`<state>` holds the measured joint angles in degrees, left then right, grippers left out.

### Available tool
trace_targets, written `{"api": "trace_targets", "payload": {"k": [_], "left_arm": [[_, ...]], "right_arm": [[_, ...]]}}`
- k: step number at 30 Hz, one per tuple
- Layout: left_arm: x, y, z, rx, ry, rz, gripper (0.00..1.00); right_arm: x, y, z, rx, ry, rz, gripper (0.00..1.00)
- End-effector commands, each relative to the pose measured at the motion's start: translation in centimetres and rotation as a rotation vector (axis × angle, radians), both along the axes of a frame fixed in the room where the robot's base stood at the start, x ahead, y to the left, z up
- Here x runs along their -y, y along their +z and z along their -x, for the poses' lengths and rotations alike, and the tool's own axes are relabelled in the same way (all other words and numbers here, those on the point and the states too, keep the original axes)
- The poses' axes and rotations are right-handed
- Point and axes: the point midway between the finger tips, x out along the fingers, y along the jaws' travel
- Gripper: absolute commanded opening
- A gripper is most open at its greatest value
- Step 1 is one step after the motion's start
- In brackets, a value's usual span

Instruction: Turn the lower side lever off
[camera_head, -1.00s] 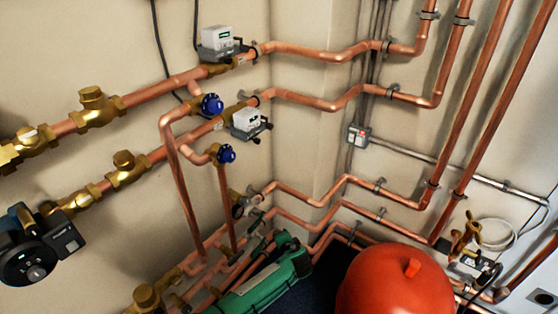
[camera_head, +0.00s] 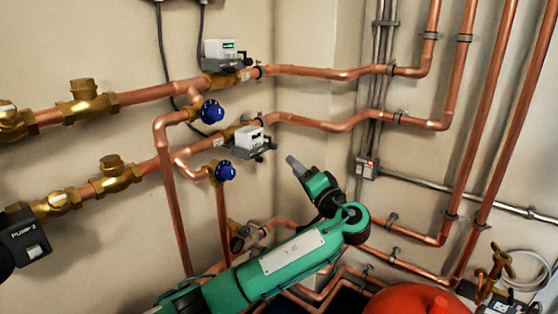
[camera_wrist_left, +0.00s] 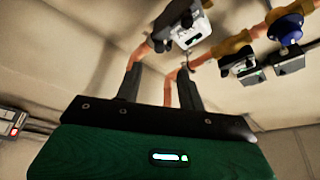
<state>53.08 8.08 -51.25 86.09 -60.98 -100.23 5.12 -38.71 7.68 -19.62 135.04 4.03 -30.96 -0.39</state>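Two white actuator boxes on grey bases sit on the copper pipes in the head view: an upper one (camera_head: 221,50) and a lower one (camera_head: 249,138). A small dark lever (camera_head: 266,149) shows at the right side of the lower one. My green left arm reaches in from below, and its gripper (camera_head: 293,162) is to the right of and slightly below the lower box, apart from it. In the left wrist view the two dark fingers (camera_wrist_left: 159,80) stand apart with nothing between them but background pipe and wall. A white-and-grey box (camera_wrist_left: 182,25) shows beyond them. My right gripper is out of view.
Two blue knobs (camera_head: 212,111) (camera_head: 225,171) are on pipes left of the lower box. A wall switch (camera_head: 366,168) and vertical copper pipes are on the right. A red tank (camera_head: 405,302) is at the bottom right.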

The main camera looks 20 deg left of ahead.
Motion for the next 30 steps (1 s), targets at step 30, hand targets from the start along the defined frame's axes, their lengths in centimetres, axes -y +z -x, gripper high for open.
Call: {"api": "trace_targets", "payload": {"k": [30], "left_arm": [[-6.9, 1.8, -5.5, -0.002, -0.001, 0.001, 0.12]], "right_arm": [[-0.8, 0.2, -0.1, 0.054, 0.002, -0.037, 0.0]]}}
